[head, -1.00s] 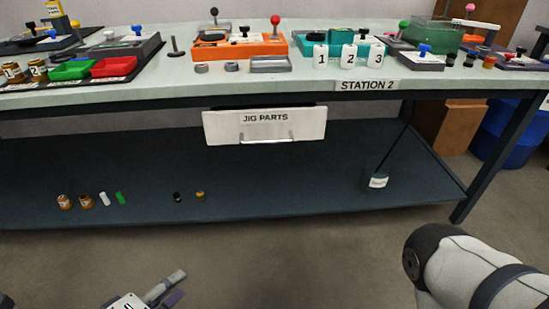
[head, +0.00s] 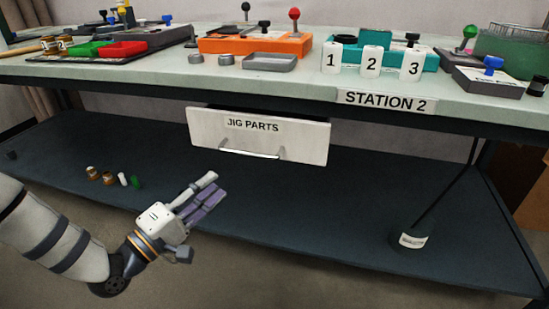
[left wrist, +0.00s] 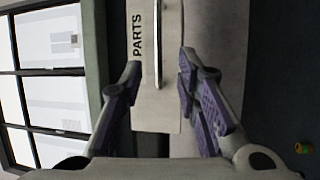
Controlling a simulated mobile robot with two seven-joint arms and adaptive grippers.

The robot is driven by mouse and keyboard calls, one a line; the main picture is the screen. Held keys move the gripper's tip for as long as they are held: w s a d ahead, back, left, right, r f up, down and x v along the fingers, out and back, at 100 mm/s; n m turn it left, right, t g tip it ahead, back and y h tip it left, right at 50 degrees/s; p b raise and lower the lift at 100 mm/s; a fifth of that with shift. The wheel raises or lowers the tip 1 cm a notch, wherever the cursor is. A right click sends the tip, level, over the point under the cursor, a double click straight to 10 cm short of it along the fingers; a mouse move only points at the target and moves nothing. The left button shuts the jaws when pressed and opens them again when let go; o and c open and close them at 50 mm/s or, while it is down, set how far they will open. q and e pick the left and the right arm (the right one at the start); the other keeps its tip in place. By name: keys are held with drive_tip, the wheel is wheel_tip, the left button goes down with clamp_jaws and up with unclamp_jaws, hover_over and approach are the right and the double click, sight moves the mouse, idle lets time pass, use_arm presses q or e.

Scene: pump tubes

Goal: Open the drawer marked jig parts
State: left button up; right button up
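The white drawer (head: 310,142) marked JIG PARTS hangs under the tabletop, and its front faces me. Its pale bar handle (head: 252,154) runs along the lower part of the front. My left gripper (head: 217,183) is below and in front of the drawer, pointing up and right toward it, apart from the handle. In the left wrist view the drawer front (left wrist: 155,112) and handle (left wrist: 158,45) lie ahead, between the two spread fingers (left wrist: 160,68). The left gripper is open and empty. My right gripper is not in view.
The bench top (head: 300,88) carries an orange fixture (head: 255,44), a grey tray (head: 270,63) and numbered white cups (head: 371,61). The lower shelf (head: 320,215) holds small parts at left and a labelled dark container (head: 410,237) at right. Space before the drawer is free.

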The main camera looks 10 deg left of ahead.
sight(245, 155)
use_arm(q)
drive_tip(key=b+x, duration=0.3)
drive_tip(key=x, duration=0.9)
drive_tip(key=shift+w+r, duration=0.1)
drive_tip(key=shift+r, duration=0.05)
clamp_jaws()
